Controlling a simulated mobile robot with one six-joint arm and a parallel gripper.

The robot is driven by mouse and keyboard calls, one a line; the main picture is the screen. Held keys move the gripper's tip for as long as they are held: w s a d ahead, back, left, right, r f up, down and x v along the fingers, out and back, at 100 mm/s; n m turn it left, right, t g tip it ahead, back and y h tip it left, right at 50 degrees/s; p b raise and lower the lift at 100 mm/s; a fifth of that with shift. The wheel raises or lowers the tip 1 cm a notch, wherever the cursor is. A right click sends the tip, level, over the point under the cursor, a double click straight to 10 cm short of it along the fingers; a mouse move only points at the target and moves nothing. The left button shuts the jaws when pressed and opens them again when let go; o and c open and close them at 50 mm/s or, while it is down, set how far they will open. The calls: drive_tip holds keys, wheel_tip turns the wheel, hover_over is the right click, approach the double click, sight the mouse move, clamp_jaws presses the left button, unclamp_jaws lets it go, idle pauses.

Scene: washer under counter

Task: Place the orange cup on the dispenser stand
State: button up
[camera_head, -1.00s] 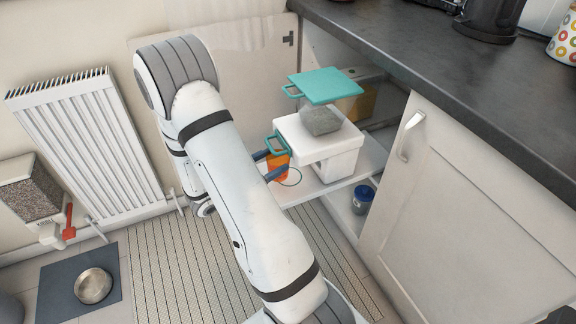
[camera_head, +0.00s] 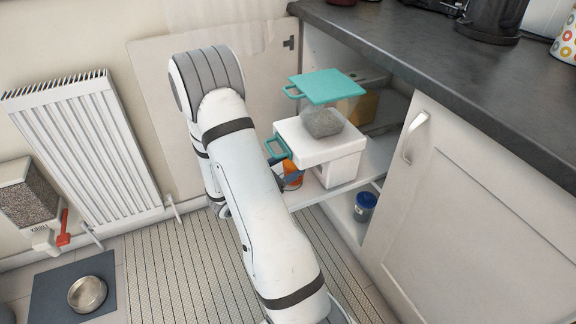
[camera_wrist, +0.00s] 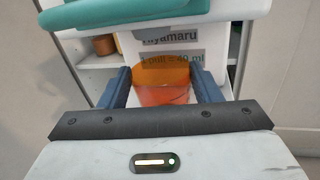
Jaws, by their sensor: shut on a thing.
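The orange cup (camera_wrist: 163,92) is upright between the two blue fingers of my gripper (camera_wrist: 165,84), which is shut on its sides. Its upper part is see-through, and label text shows behind it. The white dispenser (camera_head: 341,169) stands in the open cupboard with a teal lever (camera_head: 276,147) on its left. In the head view the cup (camera_head: 293,178) is at the dispenser's front left, below the lever, partly behind my arm. The stand's spot under the cup is hidden, so I cannot tell whether the cup touches it.
A grey block (camera_head: 322,122) sits on the dispenser, below a raised teal lid (camera_head: 327,87). A blue jar (camera_head: 364,206) stands on the lower shelf. The cupboard door (camera_head: 470,190) is at right, and a radiator (camera_head: 85,150) is at left.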

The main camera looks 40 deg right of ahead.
drive_tip(key=shift+f, duration=0.25)
drive_tip(key=o, duration=1)
drive_tip(key=shift+o, duration=0.2)
